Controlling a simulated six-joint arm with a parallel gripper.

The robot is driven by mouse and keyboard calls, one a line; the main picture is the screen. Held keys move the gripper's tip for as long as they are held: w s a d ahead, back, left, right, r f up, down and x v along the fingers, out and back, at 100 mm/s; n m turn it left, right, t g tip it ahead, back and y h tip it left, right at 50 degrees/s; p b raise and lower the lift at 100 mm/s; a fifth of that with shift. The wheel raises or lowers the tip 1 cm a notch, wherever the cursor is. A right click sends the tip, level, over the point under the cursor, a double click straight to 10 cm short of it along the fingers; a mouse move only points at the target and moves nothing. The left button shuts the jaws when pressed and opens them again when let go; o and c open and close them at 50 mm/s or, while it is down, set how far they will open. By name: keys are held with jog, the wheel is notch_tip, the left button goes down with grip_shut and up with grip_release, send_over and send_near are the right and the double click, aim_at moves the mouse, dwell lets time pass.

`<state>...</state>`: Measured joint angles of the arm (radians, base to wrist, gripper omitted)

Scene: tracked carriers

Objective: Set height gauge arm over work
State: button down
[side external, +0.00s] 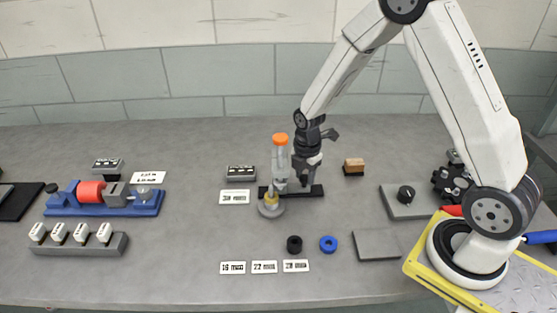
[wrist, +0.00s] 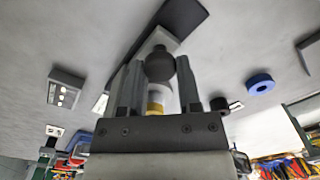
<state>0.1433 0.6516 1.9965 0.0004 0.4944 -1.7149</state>
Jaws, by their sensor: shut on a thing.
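The height gauge appears to be the assembly on the long black base strip (side external: 318,191) at mid-table, but its column and arm are largely hidden. My gripper (side external: 306,178) points down over this strip. In the wrist view the fingers of my gripper (wrist: 160,72) are shut on a dark round knob (wrist: 159,66). A white and yellow part (wrist: 156,98) shows below the knob in that picture. In the side view a clear upright piece with an orange top (side external: 280,139) stands in front of my gripper, on a round grey foot (side external: 271,210).
A black ring (side external: 294,244) and a blue ring (side external: 328,244) lie in front, near several white labels (side external: 264,267). A flat grey plate (side external: 376,245) is right of them. A blue fixture with a red cylinder (side external: 90,192) stands left. A wooden-topped block (side external: 354,166) is right of my gripper.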

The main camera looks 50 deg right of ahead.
aim_at(293, 186)
jog(key=shift+w+a, duration=1)
jog(key=shift+w, duration=0.05)
jog(key=shift+c, duration=1.5)
grip_release()
jog(key=shift+r, duration=0.2)
jog(key=shift+r, duration=0.2)
notch_tip(293, 186, up, 7)
jog(key=shift+s, duration=0.1)
